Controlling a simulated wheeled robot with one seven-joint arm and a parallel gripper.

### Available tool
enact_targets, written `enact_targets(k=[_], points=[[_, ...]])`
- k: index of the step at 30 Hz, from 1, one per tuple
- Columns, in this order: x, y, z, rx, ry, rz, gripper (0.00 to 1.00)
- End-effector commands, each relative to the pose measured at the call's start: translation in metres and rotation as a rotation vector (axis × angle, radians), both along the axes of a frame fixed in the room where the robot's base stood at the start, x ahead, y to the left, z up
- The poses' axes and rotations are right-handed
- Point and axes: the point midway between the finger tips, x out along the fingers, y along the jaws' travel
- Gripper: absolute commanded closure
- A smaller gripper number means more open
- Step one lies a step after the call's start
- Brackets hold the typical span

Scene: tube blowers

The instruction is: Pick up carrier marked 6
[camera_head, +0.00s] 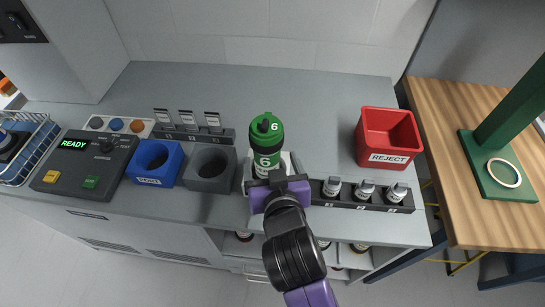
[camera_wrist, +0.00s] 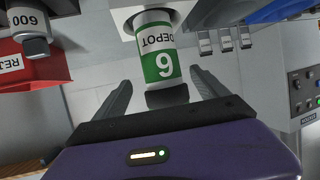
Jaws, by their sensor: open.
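The carrier marked 6 (camera_head: 267,143) is a green and white cylinder with a black end. In the wrist view, my gripper (camera_wrist: 160,82) is open, with one finger on each side of the carrier's black end and visible gaps between. My gripper hides the carrier's base in the head view.
A rack (camera_head: 345,197) with several small bottles stands right of the carrier, with a red REJECT bin (camera_head: 388,138) behind. Left are grey (camera_head: 210,168) and blue (camera_head: 156,162) round-holed receptacles and a READY control panel (camera_head: 85,165). The bench behind the carrier is clear.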

Motion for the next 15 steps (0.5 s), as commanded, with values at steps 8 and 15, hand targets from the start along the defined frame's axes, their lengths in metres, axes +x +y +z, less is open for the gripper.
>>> enact_targets(k=[8, 15], points=[[0.024, 0.006, -0.011, -0.001, 0.0, -0.001, 0.17], [0.05, 0.014, -0.026, -0.002, -0.001, 0.0, 0.17]])
